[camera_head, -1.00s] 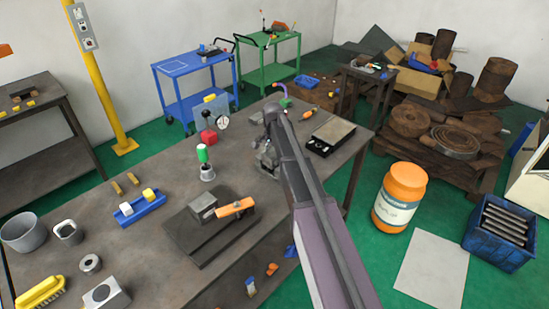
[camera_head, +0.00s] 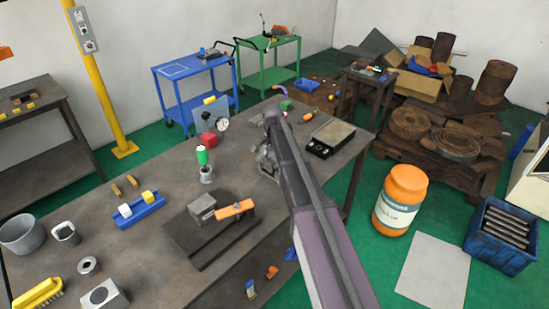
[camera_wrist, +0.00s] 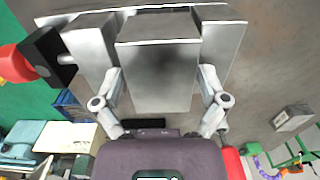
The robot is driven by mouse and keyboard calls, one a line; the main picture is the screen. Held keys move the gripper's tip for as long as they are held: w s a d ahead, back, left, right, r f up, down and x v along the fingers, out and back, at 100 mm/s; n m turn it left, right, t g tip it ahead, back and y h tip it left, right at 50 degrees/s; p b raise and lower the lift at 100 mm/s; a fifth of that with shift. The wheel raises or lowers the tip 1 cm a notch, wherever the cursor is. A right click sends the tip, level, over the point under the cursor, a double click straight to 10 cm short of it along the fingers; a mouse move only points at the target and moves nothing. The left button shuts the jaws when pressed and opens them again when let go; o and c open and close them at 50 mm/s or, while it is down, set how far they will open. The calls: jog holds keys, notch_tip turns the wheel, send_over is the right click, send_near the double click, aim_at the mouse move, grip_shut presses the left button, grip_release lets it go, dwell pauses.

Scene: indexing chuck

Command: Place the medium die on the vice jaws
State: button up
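In the wrist view a grey steel block, apparently the medium die (camera_wrist: 158,75), fills the space between the fingers of my gripper (camera_wrist: 160,76). Both fingertips lie against its sides. Grey metal vice jaws (camera_wrist: 90,45) show to its left, with a matching piece on its right. A black block with a red knob (camera_wrist: 12,64) joins the left side. The die appears at or just over the jaws; contact beneath it is hidden. In the head view my gripper (camera_head: 267,158) is at the workbench's right part, where my arm covers most of the die and vice.
On the workbench (camera_head: 120,245), a dark plate with a grey block and orange bar (camera_head: 234,208) stands in front. A green-topped tool (camera_head: 202,156), a dial gauge (camera_head: 222,124) and a black-sided box (camera_head: 331,138) stand nearby. A blue holder (camera_head: 139,210) carries white and yellow pieces.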

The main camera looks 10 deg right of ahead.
aim_at(274, 156)
jog(key=shift+r, duration=0.1)
dwell(0.4)
notch_tip(274, 156, up, 13)
jog(key=p, duration=1.2)
jog(key=shift+f+p, duration=0.2)
jog(key=shift+p, duration=0.2)
dwell(0.3)
jog(key=s+n, duration=1)
jog(key=s, duration=1.9)
jog(key=shift+s+d+n, duration=0.15)
jog(key=shift+d+n, duration=0.05)
jog(key=shift+n, duration=0.2)
jog(key=shift+d, duration=0.35)
